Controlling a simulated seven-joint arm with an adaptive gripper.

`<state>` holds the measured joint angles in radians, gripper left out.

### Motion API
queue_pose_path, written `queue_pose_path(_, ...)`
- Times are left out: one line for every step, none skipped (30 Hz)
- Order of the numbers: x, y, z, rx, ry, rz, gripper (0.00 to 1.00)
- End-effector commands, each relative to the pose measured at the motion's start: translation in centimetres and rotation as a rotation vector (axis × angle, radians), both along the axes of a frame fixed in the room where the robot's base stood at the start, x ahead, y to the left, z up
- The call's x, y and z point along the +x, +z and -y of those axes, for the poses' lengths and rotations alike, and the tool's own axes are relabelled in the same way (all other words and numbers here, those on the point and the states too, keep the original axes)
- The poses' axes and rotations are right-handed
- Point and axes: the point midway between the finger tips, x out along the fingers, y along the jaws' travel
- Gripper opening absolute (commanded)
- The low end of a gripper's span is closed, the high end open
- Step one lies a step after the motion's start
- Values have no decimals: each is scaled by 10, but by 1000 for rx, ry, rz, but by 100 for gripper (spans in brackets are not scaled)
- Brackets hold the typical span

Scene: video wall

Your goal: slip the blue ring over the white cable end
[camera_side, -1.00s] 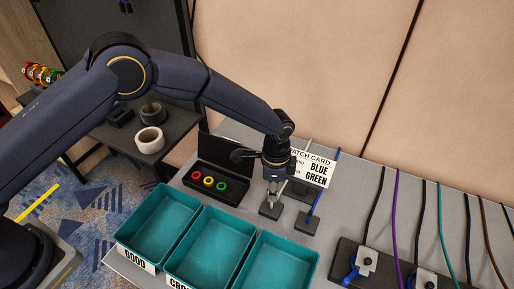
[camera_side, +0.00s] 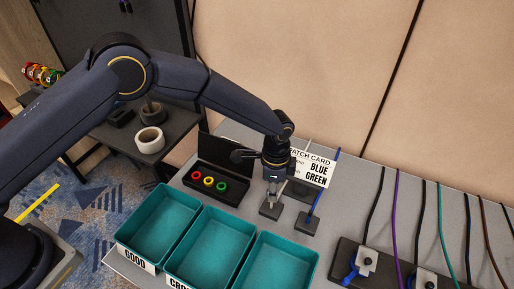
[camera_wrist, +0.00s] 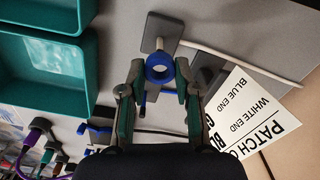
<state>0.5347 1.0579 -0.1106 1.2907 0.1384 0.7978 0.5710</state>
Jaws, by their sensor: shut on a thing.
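The blue ring (camera_wrist: 149,70) is between my gripper's fingertips (camera_wrist: 160,76) in the wrist view, with its hole facing the camera. My gripper is shut on it. The white cable end (camera_wrist: 159,43) rises from a small grey block (camera_wrist: 168,27) just beyond the ring in that view. I cannot tell whether the tip enters the ring's hole. In the side view my gripper (camera_side: 272,188) points down right above the block (camera_side: 271,210). The ring cannot be made out there.
A blue cable end stands on another block (camera_side: 307,223) close to the right. A patch card (camera_side: 312,170) is behind. A black case (camera_side: 224,180) holds red, yellow and green rings. Teal bins (camera_side: 205,252) line the front. Several hanging cables and a dark connector strip (camera_side: 390,270) are at right.

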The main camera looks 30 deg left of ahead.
Motion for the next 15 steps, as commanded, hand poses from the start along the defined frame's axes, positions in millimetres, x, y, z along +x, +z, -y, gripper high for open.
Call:
queue_pose_path(0,-1,0,0,0,0,21)
queue_pose_path(0,-1,0,0,0,0,21)
queue_pose_path(0,-2,0,0,0,0,21)
queue_pose_path(0,-3,0,0,0,0,21)
queue_pose_path(0,-4,0,1,0,0,21)
queue_pose_path(0,-5,0,1,0,0,21)
queue_pose_path(0,-6,0,1,0,0,21)
queue_pose_path(0,-7,0,0,0,0,21)
queue_pose_path(0,-8,0,0,0,0,21)
queue_pose_path(0,-9,0,0,0,0,21)
queue_pose_path(0,-10,0,0,0,0,21)
queue_pose_path(0,-11,0,0,0,0,21)
queue_pose_path(0,-12,0,0,0,0,21)
queue_pose_path(0,-13,0,0,0,0,21)
queue_pose_path(0,-14,0,0,0,0,21)
